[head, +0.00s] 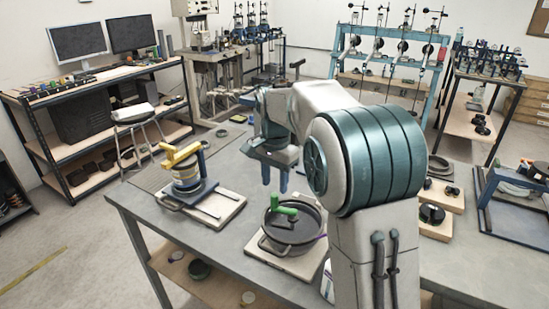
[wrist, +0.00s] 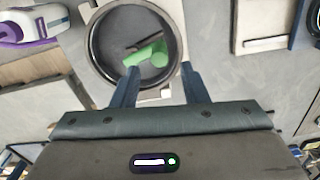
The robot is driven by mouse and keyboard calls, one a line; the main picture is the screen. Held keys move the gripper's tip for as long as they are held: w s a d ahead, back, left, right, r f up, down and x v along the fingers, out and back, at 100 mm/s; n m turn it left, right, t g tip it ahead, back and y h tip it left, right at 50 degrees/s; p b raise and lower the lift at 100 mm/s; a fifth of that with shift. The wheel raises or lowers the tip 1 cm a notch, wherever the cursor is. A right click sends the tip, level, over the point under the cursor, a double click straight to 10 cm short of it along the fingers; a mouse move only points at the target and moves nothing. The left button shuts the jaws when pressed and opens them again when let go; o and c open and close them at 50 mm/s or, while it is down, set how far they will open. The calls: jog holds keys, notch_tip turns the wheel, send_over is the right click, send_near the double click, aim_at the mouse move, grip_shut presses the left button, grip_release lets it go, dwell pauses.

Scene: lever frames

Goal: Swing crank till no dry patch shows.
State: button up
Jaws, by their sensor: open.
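A round dark pan (head: 268,244) with a green crank handle (head: 286,210) stands on a pale board on the grey bench. In the wrist view the pan's rim (wrist: 91,62) encloses a dark grey floor, and the green handle (wrist: 152,55) lies across it on a short dark arm. My gripper (head: 274,182) is open and empty, pointing down above the bench, behind the pan in the head view. In the wrist view my gripper (wrist: 159,70) has its fingertips apart near the pan, with the green handle between and beyond them. I cannot tell dry patches on the pan floor.
A device with a yellow crank (head: 181,154) stands on another board to the left. A white and purple object (wrist: 32,24) lies beside the pan. Bare bench (head: 237,165) lies between the boards. More fixtures sit on the bench's right side.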

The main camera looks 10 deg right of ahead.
aim_at(275, 194)
notch_tip(275, 194, up, 9)
jog(key=shift+f, duration=0.2)
dwell(1.1)
jog(key=s+d+f+n+t, duration=0.1)
jog(key=s+d+f+n, duration=0.1)
jog(key=s, duration=0.7)
jog(key=s+d+f+n+t, duration=0.1)
jog(key=s+d+f+n, duration=0.2)
jog(key=s, duration=0.6)
jog(key=s+d+f+n+t, duration=0.1)
jog(key=s+d+f+n, duration=0.2)
jog(key=s, duration=0.6)
notch_tip(275, 194, down, 3)
jog(key=shift+r+n, duration=0.1)
jog(key=shift+n, duration=0.3)
jog(key=shift+s+a, duration=0.1)
